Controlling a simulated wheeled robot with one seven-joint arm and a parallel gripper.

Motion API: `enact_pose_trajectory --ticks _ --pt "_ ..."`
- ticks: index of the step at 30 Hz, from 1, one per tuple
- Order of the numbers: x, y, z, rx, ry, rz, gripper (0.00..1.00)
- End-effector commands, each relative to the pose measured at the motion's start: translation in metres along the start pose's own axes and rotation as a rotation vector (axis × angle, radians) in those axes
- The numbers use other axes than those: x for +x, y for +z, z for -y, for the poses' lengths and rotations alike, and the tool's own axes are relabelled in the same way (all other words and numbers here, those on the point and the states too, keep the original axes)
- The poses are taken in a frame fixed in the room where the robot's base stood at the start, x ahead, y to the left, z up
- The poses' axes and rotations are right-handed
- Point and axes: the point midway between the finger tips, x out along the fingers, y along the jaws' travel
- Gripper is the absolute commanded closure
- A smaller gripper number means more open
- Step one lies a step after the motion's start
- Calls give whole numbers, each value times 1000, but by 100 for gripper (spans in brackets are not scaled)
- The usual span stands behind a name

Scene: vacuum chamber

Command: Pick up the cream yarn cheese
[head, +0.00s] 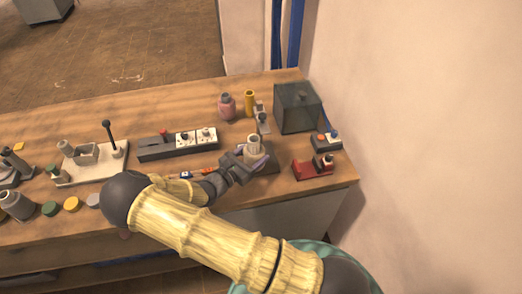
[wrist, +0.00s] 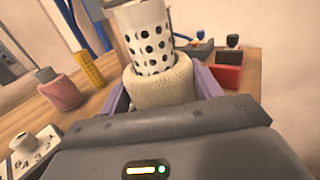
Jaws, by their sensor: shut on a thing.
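The cream yarn cheese (wrist: 162,90) is a thick cream winding around a white tube with dark holes (wrist: 148,45). In the wrist view it sits between the purple fingers of my gripper (wrist: 163,98), one at each side, and the gripper is shut on it. In the head view my gripper (head: 250,158) is at the cheese (head: 253,146), above a dark block (head: 270,162) near the table's right end. The fingers and wrist hide the lower part of the cheese. I cannot tell whether it touches the block.
A dark translucent box (head: 298,108) stands behind. A red tray (head: 313,170) and a small grey switch box (head: 325,143) lie to the right. A grey control strip (head: 160,146) lies left, on the wooden table (head: 60,115).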

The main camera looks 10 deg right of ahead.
Motion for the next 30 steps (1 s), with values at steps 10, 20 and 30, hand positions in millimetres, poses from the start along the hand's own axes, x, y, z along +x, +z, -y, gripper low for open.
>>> enact_pose_trajectory --ticks 10,20,30 --pt "-91 -3 -1 2 4 -1 67" --pt "-131 0 0 0 -1 0 67" --pt "-132 0 0 -1 -1 1 67"
